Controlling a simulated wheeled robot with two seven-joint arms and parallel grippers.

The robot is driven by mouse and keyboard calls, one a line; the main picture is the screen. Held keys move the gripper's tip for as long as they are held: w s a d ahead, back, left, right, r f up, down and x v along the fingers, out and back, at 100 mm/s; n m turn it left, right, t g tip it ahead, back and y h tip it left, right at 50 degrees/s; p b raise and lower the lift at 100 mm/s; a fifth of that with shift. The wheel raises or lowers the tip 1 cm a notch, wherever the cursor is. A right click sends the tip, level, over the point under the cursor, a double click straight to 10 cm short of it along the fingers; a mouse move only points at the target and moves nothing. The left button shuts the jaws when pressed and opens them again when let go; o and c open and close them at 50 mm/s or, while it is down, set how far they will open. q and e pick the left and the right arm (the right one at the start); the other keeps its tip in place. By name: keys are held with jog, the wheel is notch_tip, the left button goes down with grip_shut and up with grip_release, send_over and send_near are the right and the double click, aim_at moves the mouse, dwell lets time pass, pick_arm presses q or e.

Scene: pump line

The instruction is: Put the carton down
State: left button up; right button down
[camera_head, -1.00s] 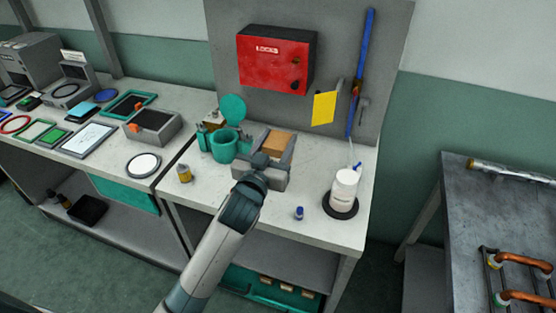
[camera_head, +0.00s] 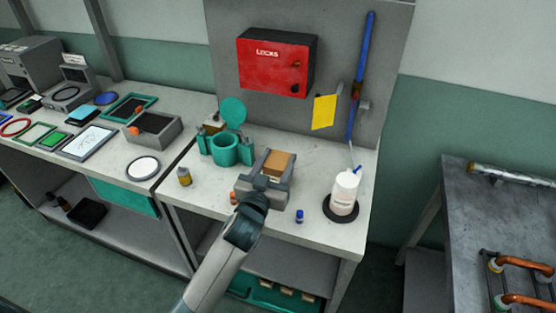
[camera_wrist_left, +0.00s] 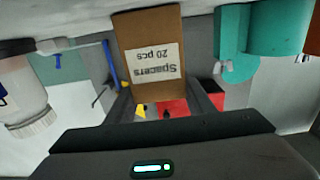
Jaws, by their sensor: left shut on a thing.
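The carton is a small brown box (camera_head: 278,162) over the middle bench, in front of the grey back panel. In the left wrist view the carton (camera_wrist_left: 150,30) fills the top middle, with a white label reading "Spacers 20 pcs" upside down. My left gripper (camera_head: 268,176) is shut on the carton, with a finger on each side. In the left wrist view the gripper (camera_wrist_left: 162,100) reaches up to the carton from below. I cannot tell whether the carton's underside touches the bench. My right gripper is not in view.
A white bottle (camera_head: 345,188) on a black disc, a small blue-capped vial (camera_head: 299,216) and an amber bottle (camera_head: 184,176) stand around. A red box (camera_head: 275,62) hangs behind.

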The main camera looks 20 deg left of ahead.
pick_arm(q)
jog(key=o, duration=1.3)
jog(key=shift+f, duration=0.1)
jog(key=shift+c, duration=0.2)
jog(key=shift+s, duration=0.35)
jog(key=s+b, duration=0.1)
jog(key=s, duration=0.9)
jog(key=shift+a, duration=0.15)
jog(key=shift+s, duration=0.35)
jog(key=shift+s+b, duration=0.2)
jog(key=shift+b, duration=0.1)
jog(key=shift+s, duration=0.1)
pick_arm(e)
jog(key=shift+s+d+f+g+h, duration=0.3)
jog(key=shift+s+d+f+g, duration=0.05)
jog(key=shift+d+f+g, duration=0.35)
